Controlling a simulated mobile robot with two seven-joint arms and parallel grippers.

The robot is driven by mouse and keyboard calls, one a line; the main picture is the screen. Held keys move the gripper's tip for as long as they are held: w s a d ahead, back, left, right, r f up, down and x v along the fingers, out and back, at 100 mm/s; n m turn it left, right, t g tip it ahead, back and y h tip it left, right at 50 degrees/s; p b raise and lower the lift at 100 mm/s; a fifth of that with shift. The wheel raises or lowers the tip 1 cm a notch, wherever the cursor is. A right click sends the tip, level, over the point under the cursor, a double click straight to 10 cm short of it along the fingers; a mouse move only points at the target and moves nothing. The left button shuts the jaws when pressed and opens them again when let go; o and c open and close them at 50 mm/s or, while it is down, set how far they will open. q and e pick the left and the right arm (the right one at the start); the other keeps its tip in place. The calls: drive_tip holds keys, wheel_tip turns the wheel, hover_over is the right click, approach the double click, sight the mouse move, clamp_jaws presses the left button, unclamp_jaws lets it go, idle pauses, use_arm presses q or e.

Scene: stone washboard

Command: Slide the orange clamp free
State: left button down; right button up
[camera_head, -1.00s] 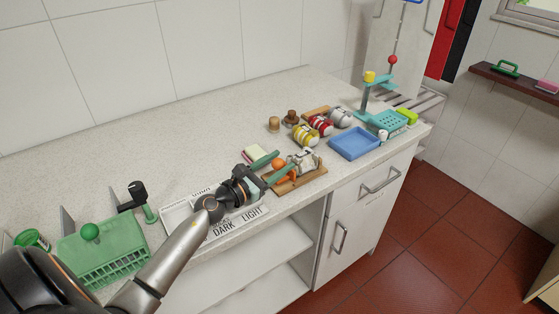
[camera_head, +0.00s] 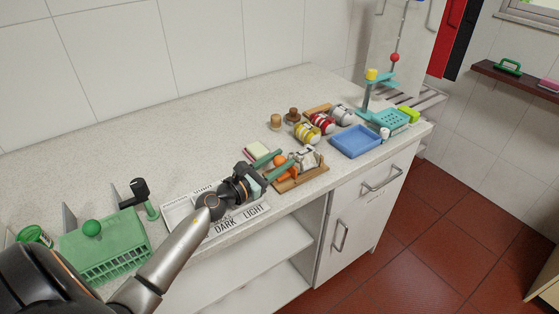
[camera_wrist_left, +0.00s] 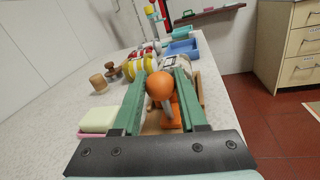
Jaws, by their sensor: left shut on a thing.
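The orange clamp has a round orange knob (camera_head: 281,160) and an orange body, which shows in the left wrist view (camera_wrist_left: 174,112). It is at a small wooden board (camera_head: 312,177) near the counter's front edge, beside a white, silvery roll-like item (camera_head: 304,157). My left gripper (camera_head: 287,159) reaches in from the left, with its long green fingers on either side of the knob. In the left wrist view the knob sits between the fingers (camera_wrist_left: 160,84), and the gripper is shut on the clamp. The clamp's lower part is partly hidden. My right gripper is not in view.
A cream-and-pink block (camera_head: 257,151) is close behind the gripper. A tray labelled dark and light (camera_head: 257,211) lies below my wrist.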

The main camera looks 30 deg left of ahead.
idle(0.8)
use_arm(q)
drive_tip(key=shift+s+a+f, duration=0.1)
drive_tip(key=shift+s+a, duration=0.15)
drive_tip(key=shift+s, duration=0.2)
drive_tip(key=shift+s+a+b, duration=0.25)
drive_tip(key=shift+s+b, duration=0.1)
drive_tip(key=shift+s, duration=0.4)
